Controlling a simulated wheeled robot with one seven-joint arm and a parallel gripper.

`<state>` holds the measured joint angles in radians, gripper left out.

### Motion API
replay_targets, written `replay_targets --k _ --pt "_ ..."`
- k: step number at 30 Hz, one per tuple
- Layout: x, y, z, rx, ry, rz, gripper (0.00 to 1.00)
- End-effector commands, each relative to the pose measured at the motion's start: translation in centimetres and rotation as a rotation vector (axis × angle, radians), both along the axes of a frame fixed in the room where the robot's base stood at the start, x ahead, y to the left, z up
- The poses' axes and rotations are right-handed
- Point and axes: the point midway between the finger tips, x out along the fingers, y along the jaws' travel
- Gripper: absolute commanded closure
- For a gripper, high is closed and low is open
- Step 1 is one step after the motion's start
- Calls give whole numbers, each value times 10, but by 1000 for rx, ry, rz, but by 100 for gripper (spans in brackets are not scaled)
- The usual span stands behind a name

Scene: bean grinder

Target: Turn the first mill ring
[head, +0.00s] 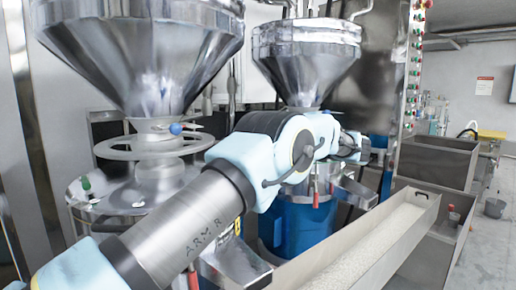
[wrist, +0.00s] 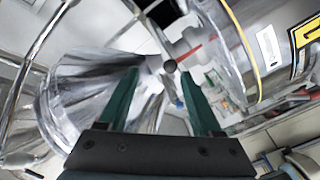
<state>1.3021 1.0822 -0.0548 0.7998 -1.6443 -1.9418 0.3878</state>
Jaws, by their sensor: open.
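A pale horizontal mill ring (head: 112,148) with a blue knob (head: 175,128) sits under the left steel hopper (head: 150,50) in the head view. My arm crosses in front of the right mill, and its end is to the right of that ring, well apart from it. My gripper (wrist: 160,70) is open in the wrist view, with nothing clearly held between its green fingers. A small dark round knob (wrist: 170,66) shows between the fingertips; I cannot tell whether it touches them. The right mill's neck and any ring there are mostly hidden behind my arm.
A second steel hopper (head: 305,50) stands behind my arm, above a blue mill body (head: 305,225). A long metal trough (head: 370,240) with pale contents runs along the lower right. A tall panel with buttons (head: 414,70) stands at the right. Open floor (head: 490,250) lies far right.

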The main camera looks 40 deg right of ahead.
Motion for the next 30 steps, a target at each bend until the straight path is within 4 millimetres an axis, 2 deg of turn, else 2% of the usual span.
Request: replay_targets --k 6,15,17,20,23,26,27,30 --pt "-17 -12 0 -2 -1 0 34" --pt "-18 -13 1 1 -1 2 34" --pt "-18 -13 1 1 -1 0 39" --pt "-12 -16 12 17 -12 -33 51" --pt "4 -28 43 80 -43 -135 62" --pt "22 -49 93 210 -98 -294 73" --pt "27 -59 116 280 -126 -365 78" --pt "32 -85 167 487 -198 -525 89"
